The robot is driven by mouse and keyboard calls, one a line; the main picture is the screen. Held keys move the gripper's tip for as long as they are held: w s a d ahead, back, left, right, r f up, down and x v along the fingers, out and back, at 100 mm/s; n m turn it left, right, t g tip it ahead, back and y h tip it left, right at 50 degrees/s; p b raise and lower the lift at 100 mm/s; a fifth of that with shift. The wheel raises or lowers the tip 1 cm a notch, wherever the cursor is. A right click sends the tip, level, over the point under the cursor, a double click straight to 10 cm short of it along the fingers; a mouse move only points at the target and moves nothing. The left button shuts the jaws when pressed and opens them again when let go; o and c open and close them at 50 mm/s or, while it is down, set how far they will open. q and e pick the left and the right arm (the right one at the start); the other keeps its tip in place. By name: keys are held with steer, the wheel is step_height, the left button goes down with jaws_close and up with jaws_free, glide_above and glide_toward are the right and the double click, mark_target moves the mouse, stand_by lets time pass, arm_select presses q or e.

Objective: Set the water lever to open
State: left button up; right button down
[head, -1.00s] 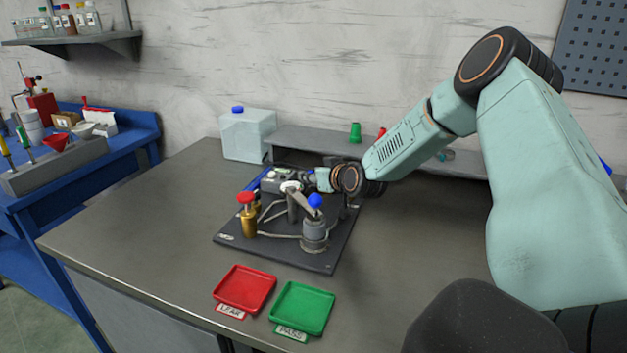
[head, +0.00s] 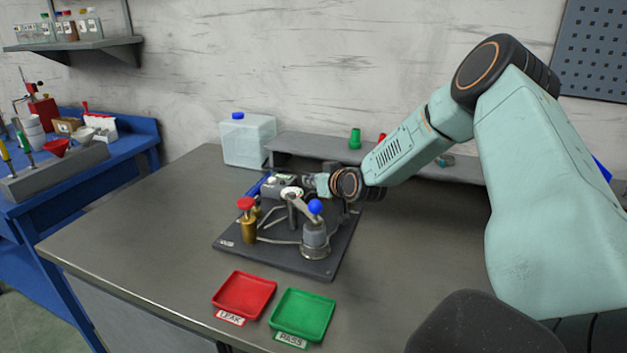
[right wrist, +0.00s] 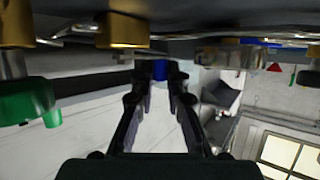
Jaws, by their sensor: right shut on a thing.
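The dark test board (head: 275,258) lies on the table and carries several fittings. A blue lever (head: 258,186) shows at its back left edge, partly hidden; I take it as the water lever. My right gripper (head: 284,182) reaches in from the right over the back of the board, its fingertips hard to make out there. In the right wrist view the fingers (right wrist: 161,82) are shut on a blue piece (right wrist: 160,70), which seems to be this lever. My left gripper is not in view.
A red knob on a brass valve (head: 246,204) and a blue ball-topped grey fitting (head: 315,207) stand in front of the gripper. A red tray (head: 244,295) and a green tray (head: 302,315) lie nearer. A jug (head: 248,142) and low shelf (head: 310,145) stand behind. The table's left is clear.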

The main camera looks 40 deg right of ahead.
steer(key=shift+w+r+m+h+p, duration=0.15)
steer(key=shift+m+h+p, duration=0.15)
steer(key=shift+p, duration=0.35)
steer(key=shift+d+m+g+h+p, duration=0.15)
steer(key=shift+m+g+h+p, duration=0.15)
steer(key=shift+h, duration=0.1)
steer(key=c, duration=1.3)
jaws_free()
steer(key=shift+c, duration=0.2)
